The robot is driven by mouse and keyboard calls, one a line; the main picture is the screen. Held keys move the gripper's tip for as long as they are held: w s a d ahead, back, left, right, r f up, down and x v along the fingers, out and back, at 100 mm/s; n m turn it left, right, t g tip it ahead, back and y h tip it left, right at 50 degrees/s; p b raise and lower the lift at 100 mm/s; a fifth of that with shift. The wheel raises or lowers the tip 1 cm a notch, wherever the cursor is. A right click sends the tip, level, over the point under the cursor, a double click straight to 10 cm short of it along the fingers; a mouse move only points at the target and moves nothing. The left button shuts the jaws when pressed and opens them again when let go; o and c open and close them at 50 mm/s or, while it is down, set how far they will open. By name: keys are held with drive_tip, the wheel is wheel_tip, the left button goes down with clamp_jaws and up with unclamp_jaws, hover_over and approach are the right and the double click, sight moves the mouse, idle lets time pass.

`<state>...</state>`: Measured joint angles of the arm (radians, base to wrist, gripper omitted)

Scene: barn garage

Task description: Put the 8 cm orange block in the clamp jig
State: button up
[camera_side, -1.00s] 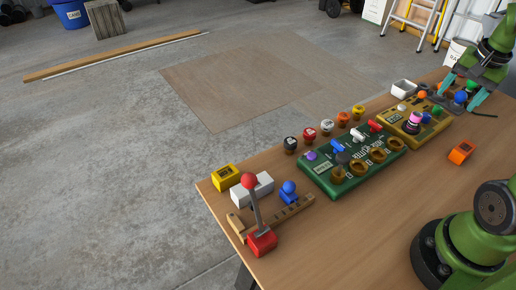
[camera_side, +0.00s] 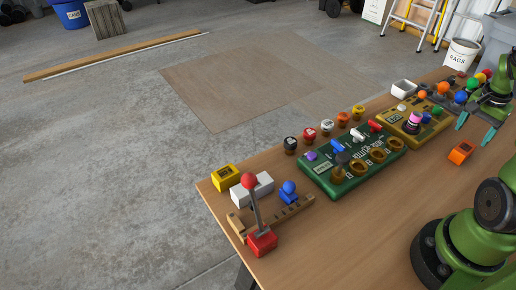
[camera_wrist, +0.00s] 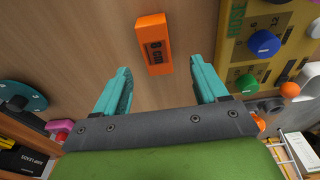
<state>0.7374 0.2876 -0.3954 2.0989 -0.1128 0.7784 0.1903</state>
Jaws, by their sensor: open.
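The orange block (camera_side: 461,152) lies on the bench to the right of the yellow panel. In the wrist view the orange block (camera_wrist: 154,43) shows its "8 cm" label and lies ahead of the fingertips, within the gap's width. My gripper (camera_side: 475,129) is open and empty, above the bench just behind the block; its teal fingers also show in the wrist view (camera_wrist: 160,72). What looks like the clamp jig, a wooden rail (camera_side: 238,224) with a red-knobbed lever on a red base (camera_side: 262,242), is at the bench's near left end, beside a white block (camera_side: 252,188).
The green panel (camera_side: 325,184) with knobs and rings and the yellow panel (camera_side: 388,119) stand between block and jig. Several coloured knobs line the back edge. A yellow block (camera_side: 224,178) sits at the left corner. Bare bench (camera_side: 370,210) lies in front of the panels.

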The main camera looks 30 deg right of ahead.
sight(466, 147)
drive_tip(key=f, duration=0.5)
drive_tip(key=shift+s+d+f, duration=0.15)
drive_tip(key=shift+s+d, duration=0.05)
drive_tip(key=shift+s, duration=0.05)
drive_tip(key=c, duration=1.2)
